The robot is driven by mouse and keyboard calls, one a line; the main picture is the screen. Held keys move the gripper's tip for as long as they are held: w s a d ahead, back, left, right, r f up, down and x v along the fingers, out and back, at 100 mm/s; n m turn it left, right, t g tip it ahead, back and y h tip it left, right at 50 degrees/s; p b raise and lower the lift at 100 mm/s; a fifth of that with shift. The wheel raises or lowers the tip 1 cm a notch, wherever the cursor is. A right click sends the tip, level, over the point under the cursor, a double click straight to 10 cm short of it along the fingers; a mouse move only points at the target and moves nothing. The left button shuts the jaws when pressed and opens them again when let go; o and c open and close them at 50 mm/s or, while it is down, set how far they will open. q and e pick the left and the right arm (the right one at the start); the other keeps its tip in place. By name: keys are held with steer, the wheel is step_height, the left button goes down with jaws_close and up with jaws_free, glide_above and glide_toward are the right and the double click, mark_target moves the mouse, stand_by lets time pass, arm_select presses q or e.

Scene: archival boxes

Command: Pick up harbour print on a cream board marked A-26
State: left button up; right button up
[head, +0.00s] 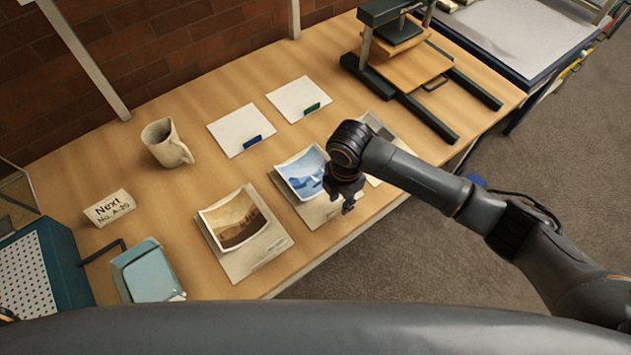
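A curled print with a blue and white picture (302,172) lies on a cream board (317,217) near the table's front edge. Its picture may be the harbour; no board marking is readable. My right gripper (347,205) points down over the right part of this board and hides some of it. I cannot tell whether it touches the board or how far its fingers are apart. A brown-toned curled print (233,221) lies on another board (262,252) to the left. A third board with a greyish print (377,127) is partly hidden behind my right arm. My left gripper is out of view.
A lettered card (110,208), a mug (167,143), a pale blue tray (148,272) and a teal box (35,270) are at left. Two white folders (235,130) (298,99) lie behind the prints. A press (405,65) stands at the back right.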

mark_target(340, 207)
steer(key=shift+f, duration=1.65)
steer(key=shift+c, duration=0.4)
jaws_close()
steer(key=shift+r, duration=0.15)
